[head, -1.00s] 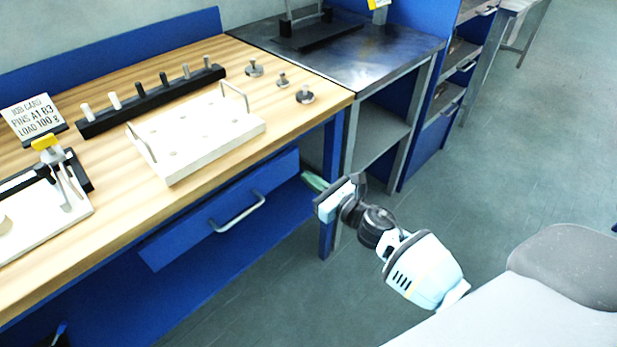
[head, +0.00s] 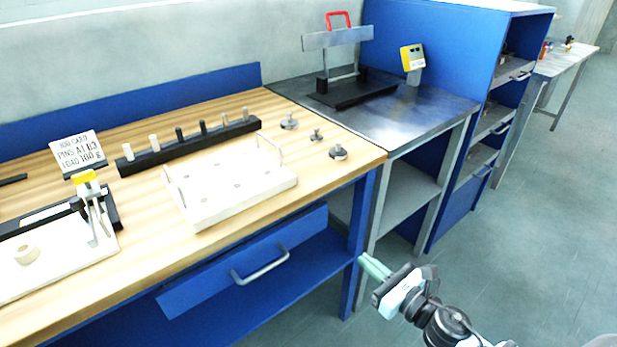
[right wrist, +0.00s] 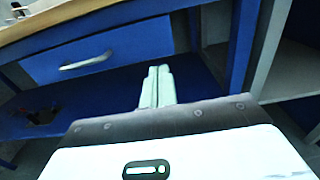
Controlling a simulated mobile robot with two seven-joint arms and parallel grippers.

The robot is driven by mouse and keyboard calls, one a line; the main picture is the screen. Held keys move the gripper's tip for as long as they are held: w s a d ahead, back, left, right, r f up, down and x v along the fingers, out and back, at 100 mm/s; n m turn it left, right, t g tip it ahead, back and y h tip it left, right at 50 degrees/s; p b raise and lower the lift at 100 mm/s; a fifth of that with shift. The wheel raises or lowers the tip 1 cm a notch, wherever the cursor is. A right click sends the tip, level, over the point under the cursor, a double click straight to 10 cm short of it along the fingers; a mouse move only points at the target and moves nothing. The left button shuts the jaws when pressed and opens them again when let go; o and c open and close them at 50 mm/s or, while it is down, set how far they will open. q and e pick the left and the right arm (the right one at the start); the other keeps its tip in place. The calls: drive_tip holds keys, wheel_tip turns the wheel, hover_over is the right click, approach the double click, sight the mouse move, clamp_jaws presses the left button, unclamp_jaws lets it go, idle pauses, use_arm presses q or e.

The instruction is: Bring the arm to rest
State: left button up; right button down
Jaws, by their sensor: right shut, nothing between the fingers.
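My right gripper (head: 374,268) is in front of the workbench's right leg, below the level of the tabletop, with its arm coming in from the lower right. Its pale green fingers are together and hold nothing. In the right wrist view the same closed fingers (right wrist: 157,86) point toward the blue drawer and shelf under the bench, apart from them. My left gripper is in neither current view.
The wooden workbench (head: 140,245) carries a white tray (head: 232,183), a black pin rack (head: 190,147), a job card (head: 78,152) and several metal weights. A drawer handle (head: 260,265) projects at the front. A metal table (head: 425,108) adjoins. Open floor (head: 540,220) lies right.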

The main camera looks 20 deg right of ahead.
drive_tip(key=shift+s, duration=0.1)
use_arm(q)
drive_tip(key=w+r+t+p, duration=0.2)
drive_tip(key=w+r+p, duration=0.4)
drive_tip(key=r+p, duration=0.4)
wheel_tip(320, 180, up, 2)
drive_tip(key=shift+a+p, duration=0.35)
drive_tip(key=shift+a, duration=0.1)
use_arm(e)
drive_tip(key=s+a+f+n+g+h, duration=0.1)
drive_tip(key=s+a+f+n+g, duration=0.1)
drive_tip(key=s+n, duration=0.9)
drive_tip(key=s+a+f+n+g+h, duration=0.1)
drive_tip(key=s+a+f+n+g, duration=0.1)
drive_tip(key=s+n, duration=0.9)
drive_tip(key=s+a+f+n+g+h, duration=0.2)
drive_tip(key=s+a+f+n+g, duration=0.1)
drive_tip(key=s+n, duration=0.8)
drive_tip(key=shift+s+f+n+g, duration=0.25)
drive_tip(key=shift+f+n+g, duration=0.25)
drive_tip(key=shift+f+g, duration=0.1)
